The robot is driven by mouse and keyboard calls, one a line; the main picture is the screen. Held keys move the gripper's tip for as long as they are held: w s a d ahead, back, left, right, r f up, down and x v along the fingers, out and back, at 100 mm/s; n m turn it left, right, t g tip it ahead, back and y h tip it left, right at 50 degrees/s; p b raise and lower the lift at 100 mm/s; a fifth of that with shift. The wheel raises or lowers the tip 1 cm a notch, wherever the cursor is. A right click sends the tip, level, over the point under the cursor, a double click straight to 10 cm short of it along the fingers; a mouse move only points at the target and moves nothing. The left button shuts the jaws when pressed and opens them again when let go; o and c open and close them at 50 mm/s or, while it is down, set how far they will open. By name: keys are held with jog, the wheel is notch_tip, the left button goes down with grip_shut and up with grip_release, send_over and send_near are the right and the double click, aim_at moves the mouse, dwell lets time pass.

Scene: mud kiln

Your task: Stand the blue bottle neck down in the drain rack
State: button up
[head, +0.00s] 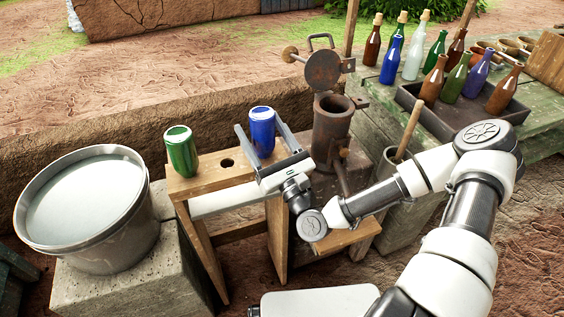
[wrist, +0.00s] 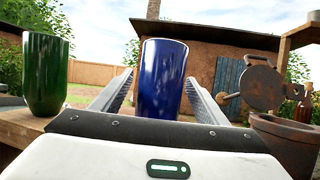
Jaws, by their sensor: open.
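The blue bottle (head: 262,134) stands base up at the right part of the wooden drain rack (head: 207,184). Its neck is hidden, apparently down in the rack's top board. It looks upright in the wrist view (wrist: 162,80). My gripper (head: 259,128) is open, with one finger on each side of the bottle. The wrist view shows gaps between the bottle and both fingers. A green bottle (head: 181,152) also stands base up at the rack's left end, with an empty hole (head: 227,163) between the two bottles.
A metal bucket (head: 129,225) of pale liquid stands left of the rack on a stone block. A rusty iron cylinder (head: 331,130) with a hinged lid stands close on the right. Several bottles and a dark tray (head: 437,124) occupy the green table at upper right.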

jog(key=v, duration=1.4)
jog(key=shift+s+d, duration=0.2)
jog(key=shift+s, duration=0.15)
jog(key=shift+f, duration=0.15)
